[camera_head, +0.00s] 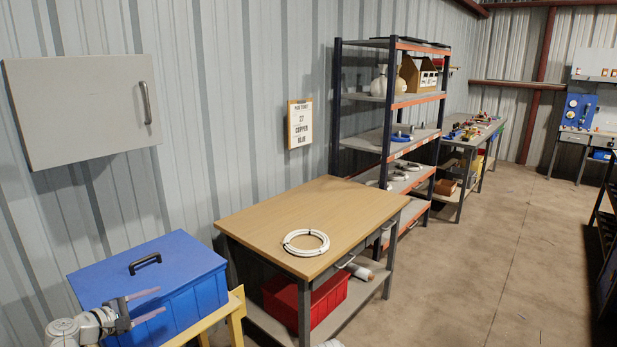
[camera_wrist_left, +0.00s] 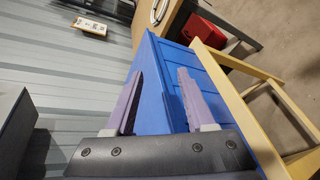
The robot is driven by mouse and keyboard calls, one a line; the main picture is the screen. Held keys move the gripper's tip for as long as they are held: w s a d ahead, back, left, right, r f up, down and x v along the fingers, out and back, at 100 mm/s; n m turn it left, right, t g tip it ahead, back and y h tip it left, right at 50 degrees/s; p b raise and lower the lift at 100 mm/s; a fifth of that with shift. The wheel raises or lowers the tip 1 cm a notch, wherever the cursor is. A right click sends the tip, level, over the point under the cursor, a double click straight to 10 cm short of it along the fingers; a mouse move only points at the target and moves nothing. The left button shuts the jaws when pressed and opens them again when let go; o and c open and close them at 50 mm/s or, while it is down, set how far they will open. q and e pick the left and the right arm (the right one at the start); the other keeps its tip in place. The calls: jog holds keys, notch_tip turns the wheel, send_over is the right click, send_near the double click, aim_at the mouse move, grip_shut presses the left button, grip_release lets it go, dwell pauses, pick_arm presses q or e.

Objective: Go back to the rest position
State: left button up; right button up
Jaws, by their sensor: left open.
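My left gripper (camera_head: 147,302) is at the lower left of the head view, in front of the blue lidded bin (camera_head: 185,296). Its two fingers are apart with nothing between them. In the left wrist view the left gripper (camera_wrist_left: 158,92) is also open and empty, with the blue bin (camera_wrist_left: 152,65) behind its fingers. I cannot tell whether the fingers touch the bin. The bin's lid (camera_head: 150,262) with a black handle is on. My right gripper is in neither view.
The bin rests on a yellow stand (camera_head: 237,310). To the right, a wooden-topped workbench (camera_head: 260,215) holds a white cable coil (camera_head: 306,242), with a red crate (camera_head: 325,299) below. A shelf rack (camera_head: 378,147) stands beyond. Floor (camera_head: 480,270) at right is clear. A grey cabinet (camera_head: 85,105) hangs upper left.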

pick_arm(q)
jog(key=s+d+f+m+g+p, duration=0.1)
jog(key=s+d+f+m+g, duration=0.15)
jog(key=d, duration=0.55)
jog(key=s+d+f+m+g, duration=0.1)
jog(key=d+f+m+g, duration=0.25)
jog(key=d, duration=0.45)
jog(key=s+d+f+m+g+p, duration=0.15)
jog(key=d+m, duration=0.25)
jog(key=d, duration=0.4)
jog(key=s+d+f+m+g+y, duration=0.2)
jog(key=s+d+m+y, duration=0.2)
jog(key=s, duration=0.4)
jog(key=s+d+f+m+g+y+p, duration=0.1)
jog(key=s+d+f+m+g+y, duration=0.1)
jog(key=s+d+m, duration=0.4)
jog(key=shift+s+d+m+g+y, duration=0.2)
jog(key=shift+s+m+g+y, duration=0.55)
jog(key=shift+s+m+y, duration=0.25)
